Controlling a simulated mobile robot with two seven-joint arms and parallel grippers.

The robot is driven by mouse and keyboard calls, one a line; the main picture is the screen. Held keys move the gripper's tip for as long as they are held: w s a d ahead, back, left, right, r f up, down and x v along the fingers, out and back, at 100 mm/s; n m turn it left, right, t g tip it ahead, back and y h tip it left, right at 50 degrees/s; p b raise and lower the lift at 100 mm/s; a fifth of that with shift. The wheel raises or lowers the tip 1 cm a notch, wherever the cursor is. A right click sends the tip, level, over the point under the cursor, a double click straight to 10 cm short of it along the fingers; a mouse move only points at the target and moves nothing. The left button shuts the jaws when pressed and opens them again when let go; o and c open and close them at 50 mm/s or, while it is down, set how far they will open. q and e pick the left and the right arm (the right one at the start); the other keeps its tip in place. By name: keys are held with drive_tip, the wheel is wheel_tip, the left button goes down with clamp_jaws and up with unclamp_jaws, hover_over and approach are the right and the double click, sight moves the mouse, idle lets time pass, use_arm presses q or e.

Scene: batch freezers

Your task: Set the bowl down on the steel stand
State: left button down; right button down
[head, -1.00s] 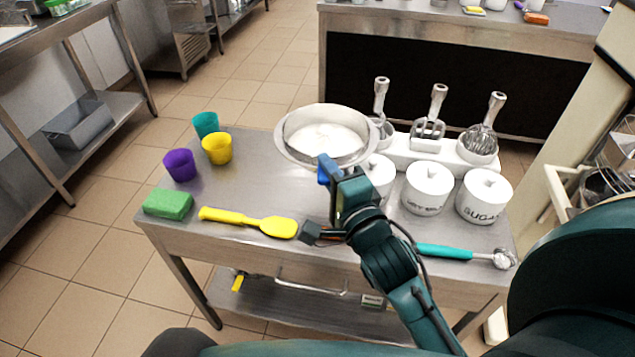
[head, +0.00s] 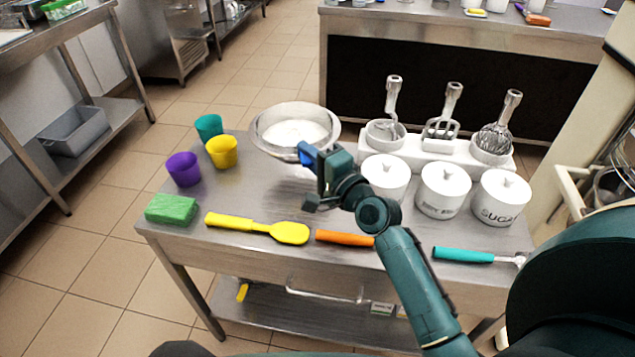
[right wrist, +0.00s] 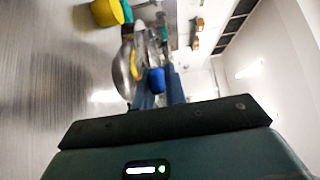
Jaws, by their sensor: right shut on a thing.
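A wide steel bowl (head: 262,137) with white contents is near the far edge of the steel stand (head: 225,190), a table with a lower shelf. My right gripper (head: 305,154) is shut on the near side of the bowl's rim. The bowl looks level in the head view. In the right wrist view the bowl (right wrist: 124,72) is seen edge-on, beside the blue fingertip, and a dark shadow lies apart from it on the steel top, so it seems held above the surface. The bowl's underside is hidden. My left gripper is not in view.
Teal, yellow (head: 222,152) and purple (head: 184,169) cups stand left of the bowl. White jars (head: 443,190) and a white holder with whisk tools (head: 412,150) stand right. A green sponge (head: 171,209), yellow spatula (head: 258,228) and orange handle (head: 343,238) lie along the front. Bare steel shows between.

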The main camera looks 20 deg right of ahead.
drive_tip(key=shift+f, duration=0.85)
use_arm(q)
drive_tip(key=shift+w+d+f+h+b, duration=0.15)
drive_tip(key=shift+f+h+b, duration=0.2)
drive_tip(key=shift+b, duration=0.55)
use_arm(e)
wheel_tip(320, 180, down, 4)
drive_tip(key=shift+r, duration=0.2)
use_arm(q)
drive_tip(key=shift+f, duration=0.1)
use_arm(e)
drive_tip(key=shift+f, duration=0.1)
drive_tip(key=c, duration=1.9)
unclamp_jaws()
drive_tip(key=shift+f, duration=0.25)
drive_tip(key=o, duration=0.4)
drive_tip(key=shift+o, duration=0.2)
drive_tip(key=shift+r, duration=0.1)
